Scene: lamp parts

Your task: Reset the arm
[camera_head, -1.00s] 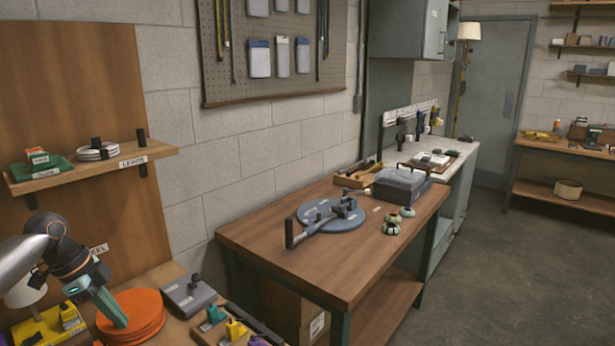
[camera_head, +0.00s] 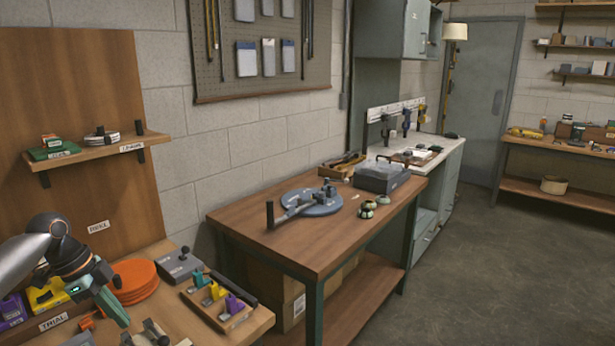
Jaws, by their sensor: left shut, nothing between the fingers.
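My left arm comes in from the left edge. Its gripper (camera_head: 113,308) is shut and empty, pointing down over the near bench (camera_head: 249,322). It is in front of and to the left of the orange discs (camera_head: 137,281). Whether the fingertips touch anything cannot be told.
A grey block with a knob (camera_head: 179,265) and a wooden tray of coloured blocks (camera_head: 219,304) lie right of the discs. A yellow block (camera_head: 45,296) is behind my arm. The wooden worktable (camera_head: 341,239) bears a round blue-grey plate (camera_head: 311,205). Floor at right is clear.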

